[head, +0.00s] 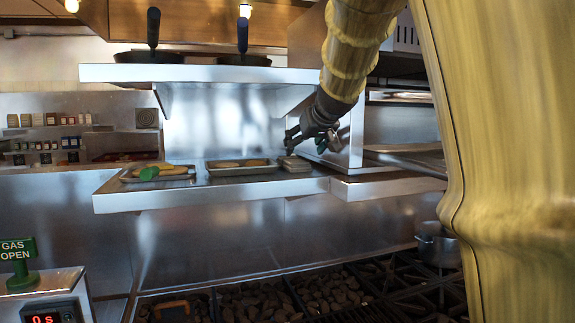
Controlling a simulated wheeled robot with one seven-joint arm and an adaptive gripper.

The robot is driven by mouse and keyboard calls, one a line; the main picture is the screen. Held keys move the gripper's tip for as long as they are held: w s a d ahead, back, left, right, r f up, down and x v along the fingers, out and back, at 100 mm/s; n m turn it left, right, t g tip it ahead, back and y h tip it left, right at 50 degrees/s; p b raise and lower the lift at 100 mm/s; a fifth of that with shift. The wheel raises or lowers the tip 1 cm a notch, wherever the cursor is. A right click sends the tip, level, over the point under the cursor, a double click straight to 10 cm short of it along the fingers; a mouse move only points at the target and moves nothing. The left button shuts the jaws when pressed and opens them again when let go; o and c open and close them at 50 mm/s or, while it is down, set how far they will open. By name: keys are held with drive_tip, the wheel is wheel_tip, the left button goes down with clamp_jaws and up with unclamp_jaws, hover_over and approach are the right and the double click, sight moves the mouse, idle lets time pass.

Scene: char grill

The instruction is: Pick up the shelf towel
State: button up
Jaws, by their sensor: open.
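A small folded beige cloth, which looks like the shelf towel (295,165), lies on the metal shelf (215,196) near its right end. It sits just right of a metal tray. My gripper (303,147) is open above the towel, with its fingers pointing down toward it. I cannot tell how large the gap between fingers and towel is, or whether they touch it.
Two metal trays with food, a left one (128,178) and a middle one (228,171), stand on the shelf. A metal panel (352,140) rises just right of my gripper. Two pans (150,57) sit on the upper shelf. A grill with dark coals (255,300) lies below.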

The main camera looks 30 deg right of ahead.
sight(293, 159)
drive_tip(key=shift+p+x, duration=0.6)
drive_tip(key=shift+x, duration=1.65)
drive_tip(key=shift+w+p, duration=0.35)
drive_tip(key=shift+p, duration=0.05)
drive_tip(key=shift+p+x, duration=1)
drive_tip(key=shift+x, duration=1.25)
drive_tip(key=shift+r, duration=0.1)
drive_tip(key=c, duration=0.8)
